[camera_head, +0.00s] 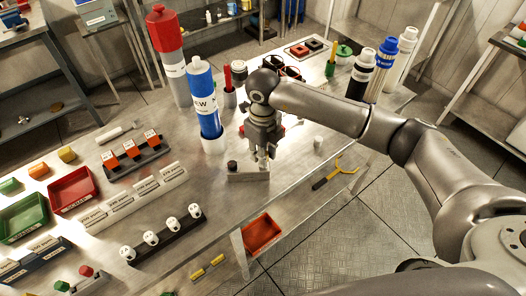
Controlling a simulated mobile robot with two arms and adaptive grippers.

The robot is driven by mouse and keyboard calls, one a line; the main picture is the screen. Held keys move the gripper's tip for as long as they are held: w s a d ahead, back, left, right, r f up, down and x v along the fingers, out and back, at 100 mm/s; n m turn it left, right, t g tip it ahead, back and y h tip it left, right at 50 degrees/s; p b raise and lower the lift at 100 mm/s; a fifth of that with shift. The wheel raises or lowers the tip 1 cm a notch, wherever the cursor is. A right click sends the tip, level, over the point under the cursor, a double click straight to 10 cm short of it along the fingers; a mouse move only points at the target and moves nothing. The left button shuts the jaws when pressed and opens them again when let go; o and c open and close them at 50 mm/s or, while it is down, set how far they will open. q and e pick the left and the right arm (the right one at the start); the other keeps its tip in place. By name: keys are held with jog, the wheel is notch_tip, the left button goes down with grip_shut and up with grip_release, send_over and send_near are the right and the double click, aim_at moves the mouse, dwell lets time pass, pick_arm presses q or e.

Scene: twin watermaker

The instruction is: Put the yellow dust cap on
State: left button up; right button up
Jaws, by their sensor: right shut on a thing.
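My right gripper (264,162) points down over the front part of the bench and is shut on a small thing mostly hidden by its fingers. I cannot make out that thing's colour or shape. Directly under the fingers is a low grey block (248,178) with a dark round knob (232,165) at its left end. I cannot tell whether the held thing touches the block. I cannot pick out the yellow dust cap for certain. My left gripper is not in view.
A rack of white round pieces (163,233) lies front left. A red bin (261,234) sits below the edge.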

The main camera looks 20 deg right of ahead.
jog(key=shift+f+b, duration=1.1)
jog(key=shift+f, duration=0.25)
jog(key=o, duration=0.7)
jog(key=shift+r, duration=0.1)
jog(key=shift+o, duration=0.2)
jog(key=shift+r, duration=0.15)
notch_tip(320, 180, up, 12)
jog(key=shift+f, duration=0.15)
